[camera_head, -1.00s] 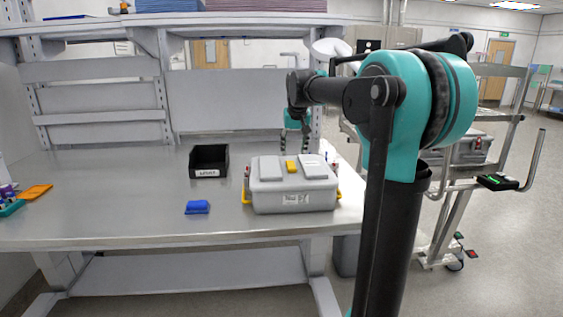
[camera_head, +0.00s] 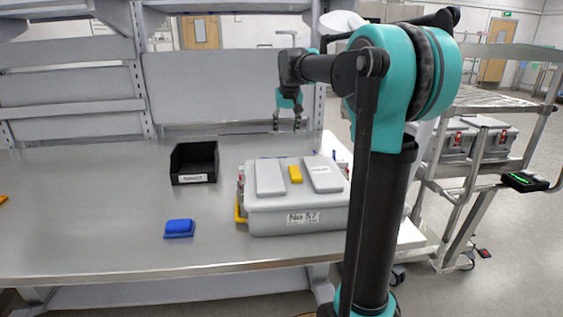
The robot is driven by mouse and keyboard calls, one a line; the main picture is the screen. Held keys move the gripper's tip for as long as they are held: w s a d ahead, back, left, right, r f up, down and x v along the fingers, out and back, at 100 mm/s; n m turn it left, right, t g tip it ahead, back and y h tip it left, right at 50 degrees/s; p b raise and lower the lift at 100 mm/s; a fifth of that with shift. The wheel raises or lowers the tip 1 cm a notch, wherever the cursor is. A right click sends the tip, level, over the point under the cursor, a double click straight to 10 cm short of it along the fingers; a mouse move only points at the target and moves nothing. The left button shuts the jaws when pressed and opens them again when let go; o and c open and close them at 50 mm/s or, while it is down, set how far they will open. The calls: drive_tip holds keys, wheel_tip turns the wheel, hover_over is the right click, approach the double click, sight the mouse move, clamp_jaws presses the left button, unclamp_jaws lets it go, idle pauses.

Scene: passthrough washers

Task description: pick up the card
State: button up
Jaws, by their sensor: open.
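I cannot make out a card for certain in this view. My gripper (camera_head: 287,125) hangs pointing down above the back of the bench, behind the grey case. Its two dark fingers are apart, with nothing visible between them. A small orange flat item (camera_head: 3,199) is cut off by the left edge, and I cannot tell what it is. A blue block-like item (camera_head: 179,228) lies on the bench in front of the black bin, well away from my gripper.
The grey case (camera_head: 292,219) labelled No 57 stands on the bench (camera_head: 90,215), left of my arm. A black open bin (camera_head: 194,164) stands behind the blue item.

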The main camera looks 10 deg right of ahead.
drive_tip(key=shift+x, duration=8.15)
drive_tip(key=shift+a, duration=0.15)
drive_tip(key=c, duration=0.5)
